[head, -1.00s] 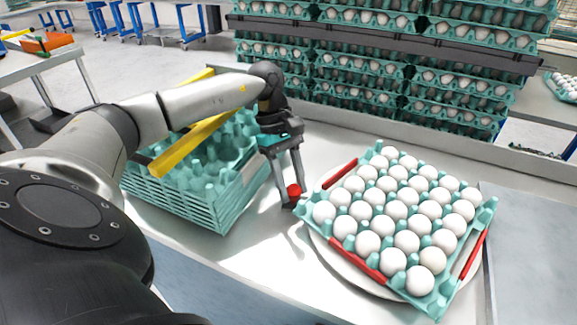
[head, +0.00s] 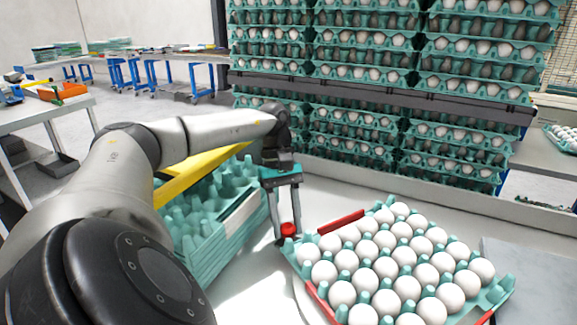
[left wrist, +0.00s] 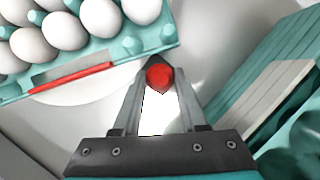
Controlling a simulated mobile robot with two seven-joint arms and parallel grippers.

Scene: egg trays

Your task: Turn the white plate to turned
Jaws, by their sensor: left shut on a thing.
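The white plate is a round turntable (head: 297,300) under a green egg tray (head: 303,262); most of it is hidden by the tray. Part of it shows in the left wrist view (left wrist: 75,118). A red knob (head: 288,230) stands at the tray's far left corner. My left gripper (head: 284,236) points down and is shut on this red knob. In the left wrist view the knob (left wrist: 159,78) sits between the fingertips, close to the tray's corner. Whether the knob is fixed to the plate is hidden. My right gripper is not in view.
The tray is full of white eggs, with red strips (head: 341,222) along its edges. A stack of empty green trays (head: 213,235) with a yellow bar stands close on the left. Shelves of egg trays (head: 370,85) rise behind. A grey panel (head: 535,268) lies at the right.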

